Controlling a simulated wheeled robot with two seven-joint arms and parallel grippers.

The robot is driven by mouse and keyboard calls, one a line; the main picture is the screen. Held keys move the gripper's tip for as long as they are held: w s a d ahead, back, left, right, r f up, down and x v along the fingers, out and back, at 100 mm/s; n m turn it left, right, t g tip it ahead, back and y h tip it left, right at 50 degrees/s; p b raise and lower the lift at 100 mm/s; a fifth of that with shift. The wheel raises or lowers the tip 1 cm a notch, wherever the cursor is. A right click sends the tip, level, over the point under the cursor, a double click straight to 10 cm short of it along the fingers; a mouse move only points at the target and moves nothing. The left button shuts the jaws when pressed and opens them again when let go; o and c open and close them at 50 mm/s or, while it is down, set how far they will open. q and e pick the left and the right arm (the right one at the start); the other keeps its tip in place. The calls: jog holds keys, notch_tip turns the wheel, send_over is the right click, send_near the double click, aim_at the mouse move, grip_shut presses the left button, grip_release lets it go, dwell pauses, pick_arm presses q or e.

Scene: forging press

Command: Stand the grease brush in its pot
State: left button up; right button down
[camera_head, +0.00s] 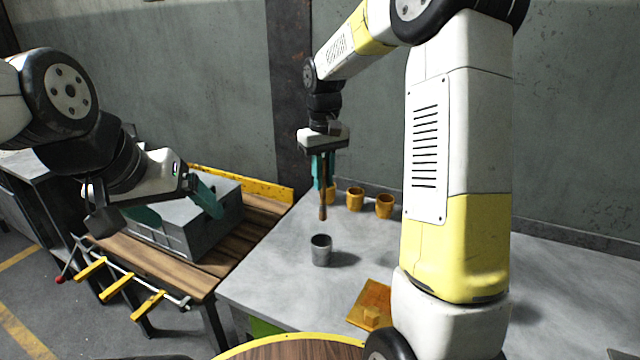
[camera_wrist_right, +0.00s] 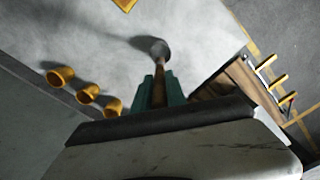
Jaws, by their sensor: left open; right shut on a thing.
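The grease brush (camera_head: 323,190) is a thin brown stick, hanging roughly upright above the grey table. My right gripper (camera_head: 322,168) is shut on it, with teal fingers around its upper part. The pot (camera_head: 320,250) is a small grey metal cup standing upright on the table, below the brush's lower end and apart from it in the head view. In the right wrist view the brush (camera_wrist_right: 159,85) runs away from the fingers (camera_wrist_right: 159,92), and its far end overlaps a grey round shape. My left gripper (camera_head: 180,212) is open and empty at the left, in front of a grey box.
Several orange cups (camera_head: 355,198) stand behind the pot. The grey box (camera_head: 190,225) sits on a wooden bench (camera_head: 262,215) at left, with a yellow-handled rack (camera_head: 117,286).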

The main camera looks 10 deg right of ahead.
aim_at(322, 203)
jog(key=shift+w+a, duration=0.1)
jog(key=shift+a, duration=0.05)
jog(key=shift+f, duration=5.95)
jog(key=c, duration=1.3)
grip_release()
jog(key=shift+r, duration=0.1)
notch_tip(322, 203, up, 8)
jog(key=shift+f, duration=0.2)
